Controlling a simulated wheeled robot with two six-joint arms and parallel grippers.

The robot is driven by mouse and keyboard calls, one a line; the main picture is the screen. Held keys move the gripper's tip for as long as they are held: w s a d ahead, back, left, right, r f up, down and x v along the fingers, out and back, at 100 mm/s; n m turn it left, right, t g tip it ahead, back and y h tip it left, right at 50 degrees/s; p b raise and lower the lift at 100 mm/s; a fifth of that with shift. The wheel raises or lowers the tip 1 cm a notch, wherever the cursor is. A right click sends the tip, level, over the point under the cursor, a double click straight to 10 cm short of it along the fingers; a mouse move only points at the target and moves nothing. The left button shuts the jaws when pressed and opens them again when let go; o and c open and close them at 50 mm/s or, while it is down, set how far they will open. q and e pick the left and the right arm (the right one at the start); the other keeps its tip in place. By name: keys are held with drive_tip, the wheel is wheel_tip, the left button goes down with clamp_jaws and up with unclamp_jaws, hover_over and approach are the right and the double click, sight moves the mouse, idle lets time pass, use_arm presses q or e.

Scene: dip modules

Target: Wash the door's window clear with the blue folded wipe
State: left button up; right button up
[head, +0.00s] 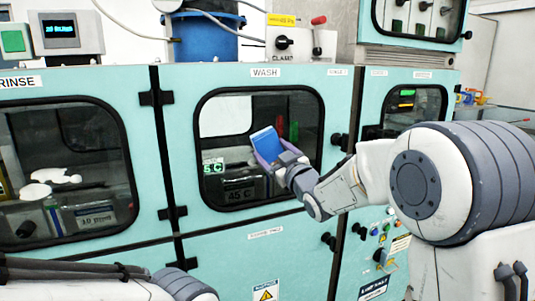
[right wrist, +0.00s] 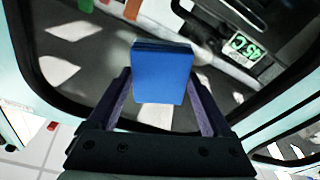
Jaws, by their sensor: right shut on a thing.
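The blue folded wipe (head: 267,143) is held in my right gripper (head: 273,155), in front of the middle of the WASH door's window (head: 222,188). In the right wrist view the wipe (right wrist: 163,72) sits between the two fingers of the gripper (right wrist: 165,100), its flat face showing. The window (right wrist: 70,75) lies behind it, dark, with pale patches that may be reflections or marks. I cannot tell whether the wipe touches the glass. The gripper hides part of the window's lower right. My left arm shows at the bottom left, but its gripper does not.
The RINSE door (head: 75,235) is to the left and a smaller windowed door (head: 412,100) to the right. Black hinges (head: 158,97) and a door knob (head: 338,140) flank the WASH door. A control panel (head: 385,240) is at lower right. A blue drum (head: 205,38) stands on top.

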sight(259, 152)
drive_tip(key=shift+w+d, duration=0.2)
drive_tip(key=shift+d, duration=0.6)
drive_tip(key=shift+w+d, duration=0.2)
drive_tip(key=shift+d, duration=0.55)
drive_tip(key=b, duration=0.2)
drive_tip(key=shift+b, duration=0.4)
drive_tip(key=shift+s+a+f+b, duration=0.1)
drive_tip(key=shift+s+a+b, duration=0.05)
drive_tip(key=shift+a+b, duration=0.35)
drive_tip(key=shift+s+a+f+b, duration=0.1)
drive_tip(key=shift+a+b, duration=0.15)
drive_tip(key=shift+a, duration=0.35)
drive_tip(key=shift+s+a+r+b, duration=0.2)
drive_tip(key=shift+a+b, duration=0.2)
drive_tip(key=shift+a, duration=0.25)
drive_tip(key=a+b, duration=0.1)
drive_tip(key=s+a+b, duration=0.1)
drive_tip(key=shift+a+f, duration=0.15)
drive_tip(key=shift+a, duration=0.15)
drive_tip(key=shift+s+a+b, duration=0.1)
drive_tip(key=shift+a+b, duration=0.2)
drive_tip(key=shift+a, duration=0.1)
drive_tip(key=shift+s+a+b, duration=0.25)
drive_tip(key=shift+a+b, duration=0.55)
drive_tip(key=shift+a, duration=0.15)
drive_tip(key=shift+s+a+b, duration=0.15)
drive_tip(key=shift+a+b, duration=0.2)
drive_tip(key=shift+a, duration=0.35)
